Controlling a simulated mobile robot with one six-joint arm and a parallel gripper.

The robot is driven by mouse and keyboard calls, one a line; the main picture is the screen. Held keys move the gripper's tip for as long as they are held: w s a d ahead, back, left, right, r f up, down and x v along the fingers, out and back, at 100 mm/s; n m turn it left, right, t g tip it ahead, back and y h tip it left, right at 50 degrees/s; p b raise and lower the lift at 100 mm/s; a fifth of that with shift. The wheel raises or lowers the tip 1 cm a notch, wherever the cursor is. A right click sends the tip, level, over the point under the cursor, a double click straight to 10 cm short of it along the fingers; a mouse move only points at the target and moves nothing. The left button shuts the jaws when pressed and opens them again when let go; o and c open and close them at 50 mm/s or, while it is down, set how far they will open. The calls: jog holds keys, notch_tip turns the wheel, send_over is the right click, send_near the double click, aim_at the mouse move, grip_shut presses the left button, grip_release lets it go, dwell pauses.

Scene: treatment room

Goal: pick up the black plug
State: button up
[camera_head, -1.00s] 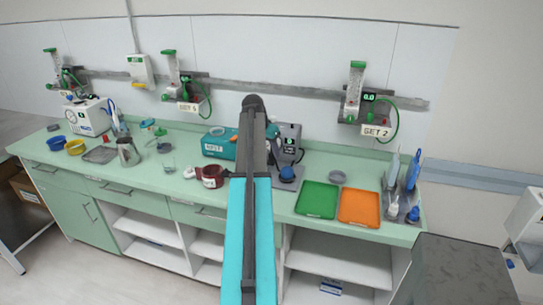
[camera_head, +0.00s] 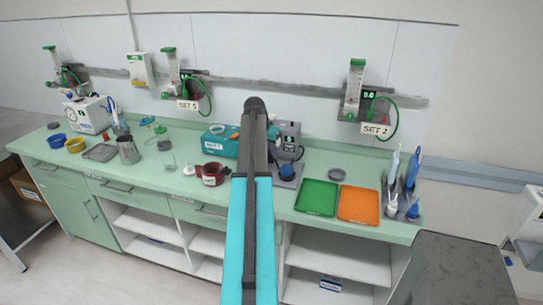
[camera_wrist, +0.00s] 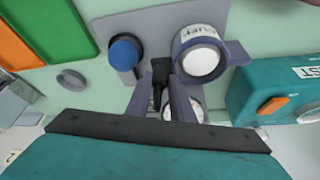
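The black plug (camera_wrist: 161,68) shows in the wrist view, upright-looking and dark, at the far end of my gripper (camera_wrist: 160,80). My two grey fingers lie on either side of it, with only a narrow gap or none. I cannot tell whether they touch it. A dark cable-like part shows lower between the fingers. In the head view my own arm hides the plug and the gripper.
A teal box (camera_wrist: 250,90) stands to the right. The green tray (camera_head: 317,197) and orange tray (camera_head: 358,204) lie to the side.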

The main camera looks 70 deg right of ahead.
grip_shut()
jog(key=shift+r, duration=0.1)
jog(key=shift+r+b, duration=0.9)
jog(key=shift+r, duration=0.7)
jog(key=s+a+b, duration=0.2)
jog(key=a, duration=0.5)
jog(key=s+a+r+b, duration=0.1)
jog(key=s+a, duration=0.2)
jog(key=a, duration=0.5)
jog(key=shift+s+r+b, duration=0.15)
jog(key=shift+r+b, duration=0.15)
jog(key=shift+b, duration=0.1)
